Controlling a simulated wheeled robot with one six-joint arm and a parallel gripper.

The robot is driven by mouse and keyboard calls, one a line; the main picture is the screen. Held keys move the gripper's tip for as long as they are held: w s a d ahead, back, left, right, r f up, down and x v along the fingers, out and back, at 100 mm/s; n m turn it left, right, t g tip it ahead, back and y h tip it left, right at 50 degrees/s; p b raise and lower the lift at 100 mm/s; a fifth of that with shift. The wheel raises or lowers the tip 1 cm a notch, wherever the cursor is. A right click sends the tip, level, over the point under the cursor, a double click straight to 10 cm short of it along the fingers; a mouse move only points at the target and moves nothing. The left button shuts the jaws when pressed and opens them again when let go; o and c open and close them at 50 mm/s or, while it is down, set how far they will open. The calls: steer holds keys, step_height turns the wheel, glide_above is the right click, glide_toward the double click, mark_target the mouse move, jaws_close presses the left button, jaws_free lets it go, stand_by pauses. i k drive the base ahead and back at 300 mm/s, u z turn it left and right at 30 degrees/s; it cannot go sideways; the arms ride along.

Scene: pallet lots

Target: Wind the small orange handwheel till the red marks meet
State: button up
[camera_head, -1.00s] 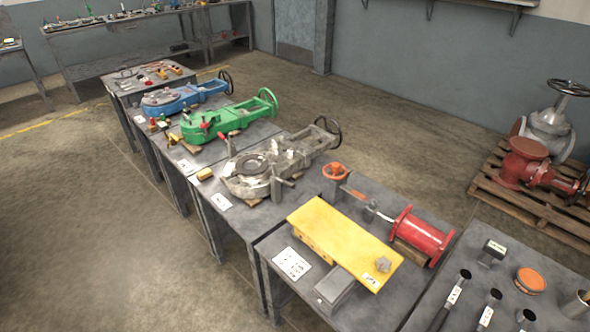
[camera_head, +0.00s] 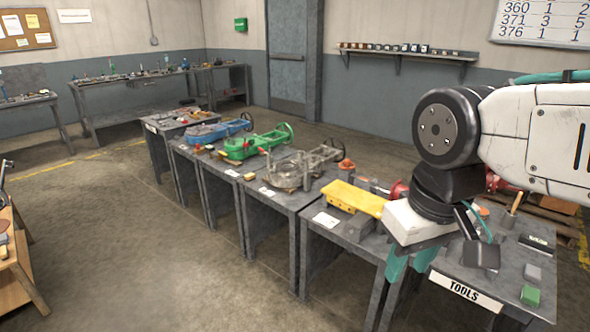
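The long table row carries a yellow plate (camera_head: 355,198), with a red cylinder (camera_head: 399,190) behind its right end. The small orange handwheel is hard to make out behind the yellow plate, and its red marks are too small or hidden to see. My gripper (camera_head: 411,267) hangs at the right, in front of the tools table, with its teal fingers pointing down. The fingers look spread apart, with nothing seen between them. The gripper and wrist cover part of the tables' right side.
A grey valve actuator (camera_head: 292,172), a green one (camera_head: 250,144) and a blue one (camera_head: 217,131) stand farther along the row. The tools table, labelled TOOLS (camera_head: 453,288), holds a green block (camera_head: 530,295). The floor left of the row is clear.

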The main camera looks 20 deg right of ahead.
mark_target(347, 163)
steer(key=u, duration=0.55)
steer(key=i, duration=0.9)
steer(key=u, duration=0.5)
steer(key=i, duration=1.4)
steer(key=z, duration=0.9)
steer(key=i, duration=0.75)
steer(key=z, duration=1.25)
steer(key=i, duration=0.45)
steer(key=z, duration=0.35)
